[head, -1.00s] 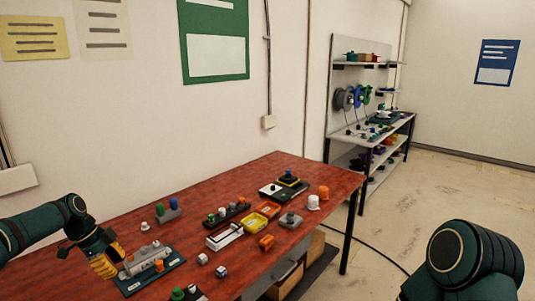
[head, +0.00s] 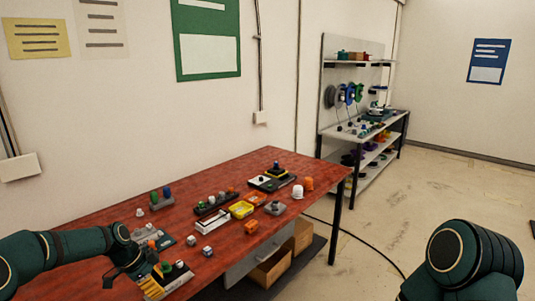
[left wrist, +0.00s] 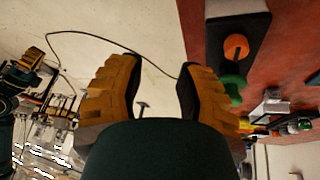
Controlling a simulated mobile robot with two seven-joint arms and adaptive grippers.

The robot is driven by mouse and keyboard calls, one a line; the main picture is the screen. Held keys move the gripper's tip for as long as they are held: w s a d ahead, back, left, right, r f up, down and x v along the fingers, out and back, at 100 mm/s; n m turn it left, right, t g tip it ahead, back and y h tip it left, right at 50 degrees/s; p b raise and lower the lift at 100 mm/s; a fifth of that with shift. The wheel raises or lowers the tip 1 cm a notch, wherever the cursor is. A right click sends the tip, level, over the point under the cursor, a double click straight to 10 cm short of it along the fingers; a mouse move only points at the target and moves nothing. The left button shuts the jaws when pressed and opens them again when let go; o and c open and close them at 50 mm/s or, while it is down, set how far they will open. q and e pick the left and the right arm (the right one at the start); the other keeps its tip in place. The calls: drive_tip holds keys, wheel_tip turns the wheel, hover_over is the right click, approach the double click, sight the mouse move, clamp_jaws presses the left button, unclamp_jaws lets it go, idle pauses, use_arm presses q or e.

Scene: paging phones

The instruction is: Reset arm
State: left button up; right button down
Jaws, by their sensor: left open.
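My left gripper (head: 150,288) hangs over the front left edge of the red table (head: 115,222). In the left wrist view its two ridged tan fingers (left wrist: 160,92) stand apart with nothing held between them. A dark block (left wrist: 238,35) with an orange knob and a green piece shows just right of the fingers there. My right gripper is out of view; only a link of my right arm shows at the lower right.
Several small parts stand on the table, with a yellow tray (head: 241,209) and a white cap (head: 297,192) among them. Wooden boxes (head: 271,269) sit on the shelf below. A stocked workbench (head: 365,140) stands farther back. Floor at right is open, crossed by a cable.

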use_arm(q)
drive_tip(key=s+d+f+n, duration=0.3)
drive_tip(key=s+d+f, duration=0.25)
drive_tip(key=d, duration=0.25)
drive_tip(key=s+d+f+n, duration=0.4)
drive_tip(key=d+f, duration=0.2)
drive_tip(key=d, duration=0.3)
drive_tip(key=s+d+f+n, duration=0.1)
drive_tip(key=s+n, duration=0.1)
drive_tip(key=s, duration=0.3)
drive_tip(key=s+d+f+n, duration=0.1)
drive_tip(key=s+d+n, duration=0.1)
drive_tip(key=s, duration=0.4)
drive_tip(key=s+d+f+n+t+y, duration=0.1)
drive_tip(key=s+n, duration=0.3)
drive_tip(key=s, duration=0.1)
drive_tip(key=shift+s+d+f, duration=0.25)
drive_tip(key=shift+s+f, duration=0.05)
drive_tip(key=shift+f, duration=0.05)
